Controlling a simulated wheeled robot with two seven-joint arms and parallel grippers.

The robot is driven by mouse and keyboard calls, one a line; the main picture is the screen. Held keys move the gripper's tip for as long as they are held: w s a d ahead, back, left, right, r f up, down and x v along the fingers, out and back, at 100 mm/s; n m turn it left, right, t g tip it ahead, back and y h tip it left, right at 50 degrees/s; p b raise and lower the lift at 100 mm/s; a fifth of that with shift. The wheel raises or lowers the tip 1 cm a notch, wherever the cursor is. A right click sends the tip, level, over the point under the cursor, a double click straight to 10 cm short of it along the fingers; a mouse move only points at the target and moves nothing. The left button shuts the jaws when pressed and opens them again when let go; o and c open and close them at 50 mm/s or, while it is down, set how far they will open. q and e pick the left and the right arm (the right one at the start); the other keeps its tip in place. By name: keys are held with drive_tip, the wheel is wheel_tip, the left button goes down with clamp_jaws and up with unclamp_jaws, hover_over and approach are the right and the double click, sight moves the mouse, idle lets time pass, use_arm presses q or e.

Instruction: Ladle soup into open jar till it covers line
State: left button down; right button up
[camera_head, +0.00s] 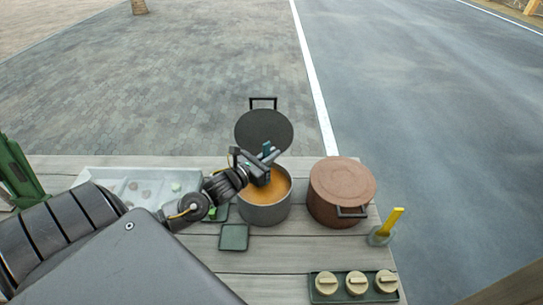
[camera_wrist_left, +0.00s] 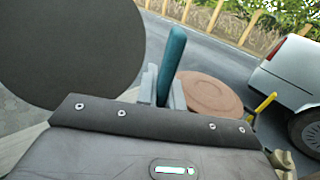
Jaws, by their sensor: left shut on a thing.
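My left gripper (camera_head: 262,160) is above the open grey pot (camera_head: 264,214) of orange soup (camera_head: 274,187). It is shut on a teal handle (camera_wrist_left: 172,62), which stands upright between the fingers in the left wrist view. I take this for the ladle; its bowl is hidden, and I cannot tell whether it is in the soup. A small clear container (camera_head: 379,237) with a yellow-handled tool (camera_head: 391,221) in it stands at the table's right edge. Pale-lidded jars (camera_head: 356,283) sit in a dark green tray (camera_head: 344,298) at front right. My right gripper is not in view.
A dark round lid (camera_head: 263,131) is raised behind the soup pot. A lidded brown pot (camera_head: 342,184) stands close on its right. A pale tray (camera_head: 130,183) lies at left, a green square (camera_head: 234,238) in front. Bare planks (camera_head: 275,262) show at front.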

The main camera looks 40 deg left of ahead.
sight(263, 147)
use_arm(q)
drive_tip(key=shift+r+p, duration=1.85)
drive_tip(key=shift+r, duration=0.75)
drive_tip(key=shift+d, duration=0.1)
